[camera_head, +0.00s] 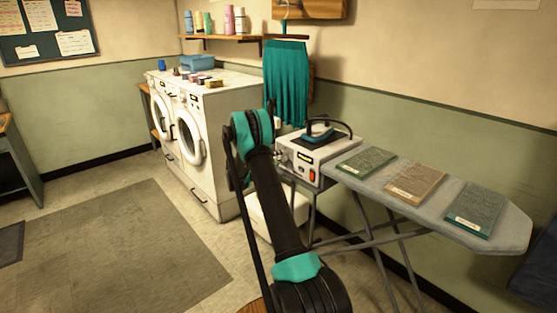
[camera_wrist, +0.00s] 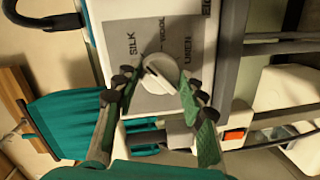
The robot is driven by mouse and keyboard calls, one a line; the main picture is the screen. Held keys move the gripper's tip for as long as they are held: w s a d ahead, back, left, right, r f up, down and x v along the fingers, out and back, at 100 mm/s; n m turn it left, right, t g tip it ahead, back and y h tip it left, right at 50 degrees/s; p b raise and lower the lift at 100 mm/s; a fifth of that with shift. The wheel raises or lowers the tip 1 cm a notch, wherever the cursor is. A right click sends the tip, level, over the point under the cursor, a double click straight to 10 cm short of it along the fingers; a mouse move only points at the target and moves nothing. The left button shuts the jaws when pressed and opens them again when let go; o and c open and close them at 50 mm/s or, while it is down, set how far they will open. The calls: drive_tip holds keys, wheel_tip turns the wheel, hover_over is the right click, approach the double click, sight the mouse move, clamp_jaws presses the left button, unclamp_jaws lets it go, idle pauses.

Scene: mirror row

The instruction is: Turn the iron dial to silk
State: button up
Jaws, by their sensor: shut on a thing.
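The iron dial (camera_wrist: 160,72) is a round white knob on a grey plate (camera_wrist: 118,28) marked SILK, WOOL and LINEN, rotated in the wrist view. SILK is up and left of the knob, WOOL above it and LINEN up and right. I cannot clearly tell which word the knob points to. My gripper (camera_wrist: 159,88) has one green-padded finger on each side of the dial and is shut on it. In the head view the white iron station (camera_head: 313,155) stands on the ironing board (camera_head: 509,232), with the iron (camera_head: 319,131) on top. My arm hides the gripper and dial there.
An orange switch (camera_wrist: 234,135) is right of the fingers. Three fabric samples, green (camera_head: 366,159), tan (camera_head: 416,185) and blue (camera_head: 475,210), lie on the board. A teal cloth (camera_head: 287,80) hangs behind. White washing machines (camera_head: 213,115) stand left. The floor at left is open.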

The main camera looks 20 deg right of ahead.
drive_tip(key=o, duration=1.2)
drive_tip(key=shift+c, duration=0.2)
drive_tip(key=v, duration=1.2)
drive_tip(key=shift+s, duration=0.1)
